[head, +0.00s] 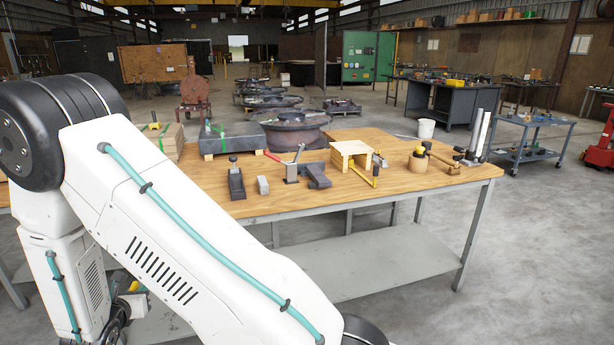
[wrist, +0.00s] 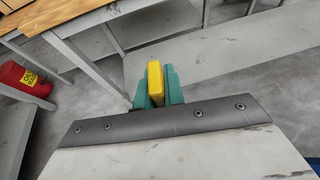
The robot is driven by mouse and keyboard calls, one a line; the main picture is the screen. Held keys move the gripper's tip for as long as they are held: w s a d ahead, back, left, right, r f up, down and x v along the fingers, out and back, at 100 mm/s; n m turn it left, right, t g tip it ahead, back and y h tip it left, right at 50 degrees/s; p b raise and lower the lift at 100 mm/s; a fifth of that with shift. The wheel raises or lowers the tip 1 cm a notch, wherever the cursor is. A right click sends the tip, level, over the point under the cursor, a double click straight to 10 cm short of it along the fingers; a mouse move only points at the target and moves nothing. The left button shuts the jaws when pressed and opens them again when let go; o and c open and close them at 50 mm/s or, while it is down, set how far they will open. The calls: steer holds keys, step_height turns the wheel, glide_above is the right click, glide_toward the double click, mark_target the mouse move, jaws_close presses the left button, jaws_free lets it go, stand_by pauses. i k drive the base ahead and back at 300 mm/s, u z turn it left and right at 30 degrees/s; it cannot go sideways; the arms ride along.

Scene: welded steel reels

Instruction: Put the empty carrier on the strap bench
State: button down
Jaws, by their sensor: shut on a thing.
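In the wrist view, my gripper (wrist: 154,88) has its two teal fingers closed on the sides of an upright yellow piece (wrist: 155,80). Only the upper part of this piece shows, and I cannot tell from it whether it is part of the carrier. No whole carrier is recognisable in either view. My gripper cannot be made out in the head view, where my white arm fills the lower left. A wooden-topped bench (head: 440,182) with grey legs stands ahead; no label shows whether it is the strap bench. Its lower shelf (head: 370,262) is bare where it shows.
A wood block stand (head: 351,155), hand tools and a round wooden holder (head: 418,163) are on the bench top. Its front right corner is clear. A blue cart (head: 535,150) stands at right. A red drum (wrist: 25,78) shows in the wrist view. Open floor lies right.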

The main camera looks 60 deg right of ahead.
mark_target(270, 174)
steer(key=k, duration=0.3)
steer(key=z, duration=0.85)
